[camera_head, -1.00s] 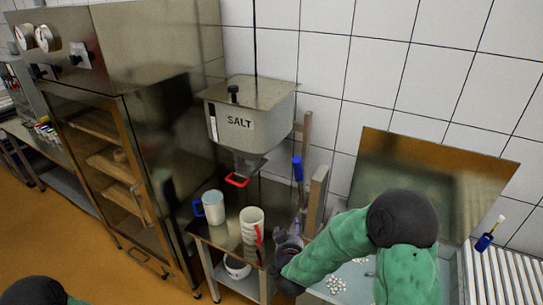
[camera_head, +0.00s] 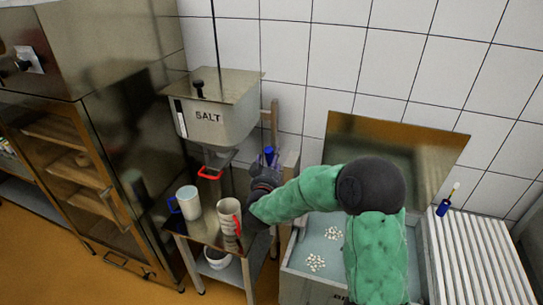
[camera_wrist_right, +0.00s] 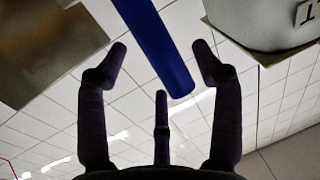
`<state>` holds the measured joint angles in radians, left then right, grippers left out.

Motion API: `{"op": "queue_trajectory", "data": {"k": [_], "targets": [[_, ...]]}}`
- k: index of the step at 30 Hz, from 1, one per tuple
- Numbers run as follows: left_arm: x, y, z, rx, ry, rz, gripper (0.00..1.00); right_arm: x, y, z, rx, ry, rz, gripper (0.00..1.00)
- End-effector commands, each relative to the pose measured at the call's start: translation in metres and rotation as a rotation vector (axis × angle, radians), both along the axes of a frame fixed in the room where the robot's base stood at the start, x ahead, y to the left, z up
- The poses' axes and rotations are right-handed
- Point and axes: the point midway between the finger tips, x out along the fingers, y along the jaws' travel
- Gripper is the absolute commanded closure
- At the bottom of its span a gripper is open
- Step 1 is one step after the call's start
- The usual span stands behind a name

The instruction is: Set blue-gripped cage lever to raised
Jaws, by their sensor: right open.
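The blue grip of the cage lever (camera_head: 269,155) stands upright behind the small salt table in the head view, its lower part hidden by my right gripper. In the right wrist view the thick blue grip (camera_wrist_right: 158,45) comes down from the top edge, its rounded end between and just beyond the fingertips. My right gripper (camera_head: 265,168) is at the grip. In the wrist view its fingers (camera_wrist_right: 164,62) are spread apart on both sides of the grip, with visible gaps and no hold on it. My left gripper is out of view.
A salt hopper (camera_head: 215,118) with a red handle (camera_head: 210,174) hangs left of my right gripper. A blue-handled mug (camera_head: 188,203) and a red-handled mug (camera_head: 229,216) stand close by on the table. A vat (camera_head: 312,235) with white curds lies to the right.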

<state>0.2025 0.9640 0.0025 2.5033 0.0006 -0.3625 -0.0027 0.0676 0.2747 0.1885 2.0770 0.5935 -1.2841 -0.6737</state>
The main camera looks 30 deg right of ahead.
Motion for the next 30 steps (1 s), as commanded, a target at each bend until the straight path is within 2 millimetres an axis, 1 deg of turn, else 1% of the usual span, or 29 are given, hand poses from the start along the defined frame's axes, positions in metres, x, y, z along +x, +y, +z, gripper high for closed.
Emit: {"op": "queue_trajectory", "data": {"k": [3,6,17,18,20,21,23,24,30], "targets": [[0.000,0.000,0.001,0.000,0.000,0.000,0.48,0.011,-0.009,0.000,0.001,0.000,-0.001,0.33],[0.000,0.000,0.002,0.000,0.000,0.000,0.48,0.016,-0.013,-0.001,0.001,0.002,0.000,0.33],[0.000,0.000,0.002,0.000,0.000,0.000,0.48,0.019,-0.015,0.000,0.001,0.001,0.001,0.33],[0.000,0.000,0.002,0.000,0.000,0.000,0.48,0.019,-0.015,0.000,0.001,0.001,0.001,0.45],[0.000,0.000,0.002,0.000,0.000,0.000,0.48,0.019,-0.015,0.000,0.001,0.001,0.001,0.62],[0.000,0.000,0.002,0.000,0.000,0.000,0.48,0.019,-0.015,0.000,0.001,0.001,0.001,0.73],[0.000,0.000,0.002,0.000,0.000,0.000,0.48,0.019,-0.015,0.000,0.001,0.001,0.001,0.90],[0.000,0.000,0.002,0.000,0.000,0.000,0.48,0.019,-0.015,0.000,0.001,0.000,0.001,1.00],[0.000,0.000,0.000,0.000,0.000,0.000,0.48,0.020,-0.015,-0.001,0.000,-0.002,0.001,1.00]]}}
